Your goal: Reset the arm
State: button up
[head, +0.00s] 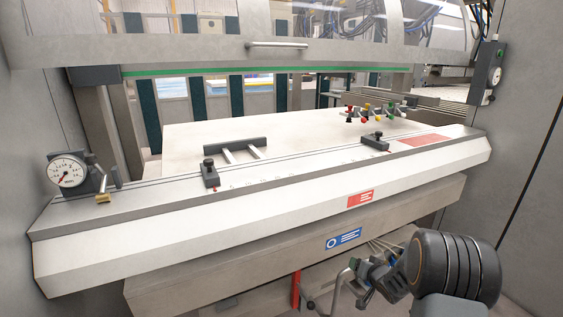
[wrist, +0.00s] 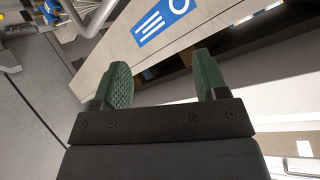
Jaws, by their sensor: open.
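My gripper (wrist: 160,85) is open in the wrist view, with two green textured fingers apart and nothing between them. Beyond the fingers is the beige front of the machine with a blue label (wrist: 160,22). In the head view my dark arm (head: 455,268) shows at the lower right, in front of and below the panel bender's bed (head: 250,215).
A dial gauge (head: 67,171) with a small brass-tipped lever stands at the bed's left end. Two dark stops (head: 210,173) sit along the bed. Several coloured knobs (head: 366,113) stand at the back right. A red post (head: 296,290) is below the bed. Grey walls flank both sides.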

jog(key=s+a+r+g+h+p, duration=0.2)
jog(key=s+r+p, duration=0.35)
jog(key=r, duration=0.65)
jog(key=s+a+r+g+h+p, duration=0.15)
jog(key=s+r+p, duration=0.35)
jog(key=r, duration=0.8)
jog(key=s+a+r+n+g+y+p, duration=0.1)
jog(key=s+a+r+g+p, duration=0.1)
jog(key=s, duration=0.7)
jog(key=s+a+r+n+g+p, duration=0.2)
jog(key=s+a+r+p, duration=0.2)
jog(key=s+r, duration=0.4)
jog(key=shift+s+a+y, duration=0.35)
jog(key=shift+s+a, duration=0.05)
jog(key=shift+a, duration=0.45)
